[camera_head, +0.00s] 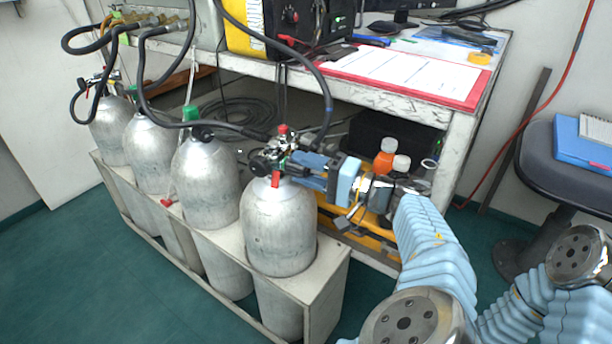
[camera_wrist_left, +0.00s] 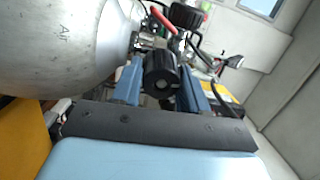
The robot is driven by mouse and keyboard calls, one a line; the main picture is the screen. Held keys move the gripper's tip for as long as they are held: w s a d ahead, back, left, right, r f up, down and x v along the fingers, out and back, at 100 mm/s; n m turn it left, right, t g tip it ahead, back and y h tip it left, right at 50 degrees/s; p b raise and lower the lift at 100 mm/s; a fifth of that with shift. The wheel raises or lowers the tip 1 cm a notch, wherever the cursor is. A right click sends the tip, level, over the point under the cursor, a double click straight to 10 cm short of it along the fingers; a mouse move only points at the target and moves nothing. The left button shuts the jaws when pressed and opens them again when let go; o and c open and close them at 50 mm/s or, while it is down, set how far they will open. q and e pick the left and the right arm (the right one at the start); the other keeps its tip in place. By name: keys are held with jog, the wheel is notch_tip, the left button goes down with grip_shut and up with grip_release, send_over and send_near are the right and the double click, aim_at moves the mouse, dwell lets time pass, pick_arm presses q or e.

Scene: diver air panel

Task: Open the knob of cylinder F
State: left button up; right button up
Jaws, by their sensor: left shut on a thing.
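Several grey cylinders stand in a row in a light rack; the one nearest me (camera_head: 278,228) is at the right end, and I cannot read a letter F on it. Its valve (camera_head: 272,157) carries a black knob, seen end-on in the left wrist view (camera_wrist_left: 160,72). My left gripper (camera_head: 298,168) reaches the valve from the right. Its two blue fingers are on either side of the knob and shut on it, and they hide most of the knob in the head view. My right gripper is not in view.
Black hoses (camera_head: 322,95) run from the valves to the panel on the bench. A bench with a red clipboard (camera_head: 405,75) is behind, and a chair (camera_head: 570,160) is at the right.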

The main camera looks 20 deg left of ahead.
pick_arm(q)
jog(key=shift+f+n+b, duration=0.3)
jog(key=shift+n+b, duration=0.35)
jog(key=shift+n, duration=0.35)
jog(key=n+b, duration=0.2)
jog(key=n, duration=0.1)
jog(key=n+b, duration=0.9)
jog(key=shift+g, duration=0.3)
jog(key=n+b, duration=0.2)
jog(key=n, duration=0.1)
jog(key=shift+r, duration=0.15)
jog(key=n, duration=0.2)
jog(key=shift+r+n, duration=0.15)
jog(key=shift+n, duration=0.15)
jog(key=n, duration=0.5)
jog(key=shift+h, duration=0.3)
jog(key=n, duration=0.4)
jog(key=shift+n, duration=0.3)
jog(key=shift+s+n, duration=0.1)
jog(key=shift+n, duration=1.8)
